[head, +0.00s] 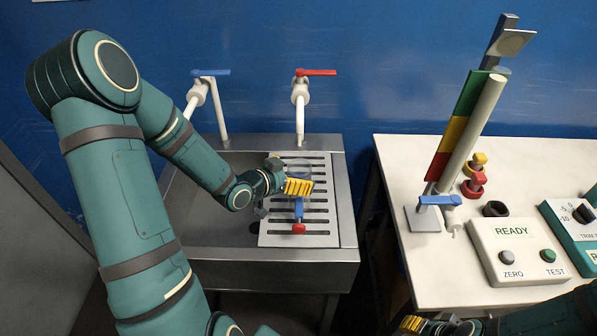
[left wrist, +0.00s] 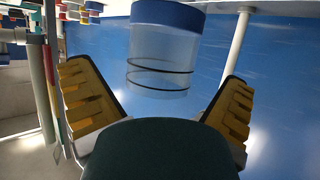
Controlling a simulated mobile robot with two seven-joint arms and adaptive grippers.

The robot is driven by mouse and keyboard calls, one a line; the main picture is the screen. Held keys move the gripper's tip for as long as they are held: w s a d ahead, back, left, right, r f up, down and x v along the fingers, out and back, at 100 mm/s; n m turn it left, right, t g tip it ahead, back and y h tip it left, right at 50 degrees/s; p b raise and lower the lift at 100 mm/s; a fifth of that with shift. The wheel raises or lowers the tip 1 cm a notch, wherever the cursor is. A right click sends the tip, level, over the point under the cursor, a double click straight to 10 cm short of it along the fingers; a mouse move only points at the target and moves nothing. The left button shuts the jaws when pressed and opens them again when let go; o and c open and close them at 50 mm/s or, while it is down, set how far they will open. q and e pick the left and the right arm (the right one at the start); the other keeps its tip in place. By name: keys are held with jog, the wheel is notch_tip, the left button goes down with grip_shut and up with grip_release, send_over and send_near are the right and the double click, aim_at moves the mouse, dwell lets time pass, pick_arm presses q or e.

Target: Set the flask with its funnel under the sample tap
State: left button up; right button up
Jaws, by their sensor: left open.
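A clear cylinder with two dark rings and a blue band at one end (left wrist: 160,72) lies between my left fingers in the left wrist view, with a gap on both sides. In the head view a clear round rim (head: 299,166) shows just behind my left gripper (head: 290,184), over the sink's slotted rack. My left gripper is open. I cannot make out a flask or funnel clearly. A small tap with a blue lever (head: 438,200) is on the stand on the white table. My right gripper (head: 425,325) is at the bottom edge, partly cut off.
The steel sink (head: 190,215) carries the slotted rack (head: 322,235), where a blue part (head: 299,209) with a red knob (head: 299,228) shows. Taps with blue (head: 210,72) and red (head: 315,72) levers stand behind. The white table holds a READY box (head: 515,245). A gap separates sink and table.

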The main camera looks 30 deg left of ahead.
pick_arm(q)
jog(key=v, duration=1)
jog(key=shift+s, duration=0.1)
pick_arm(e)
jog(key=shift+s+f, duration=0.15)
jog(key=shift+s, duration=0.05)
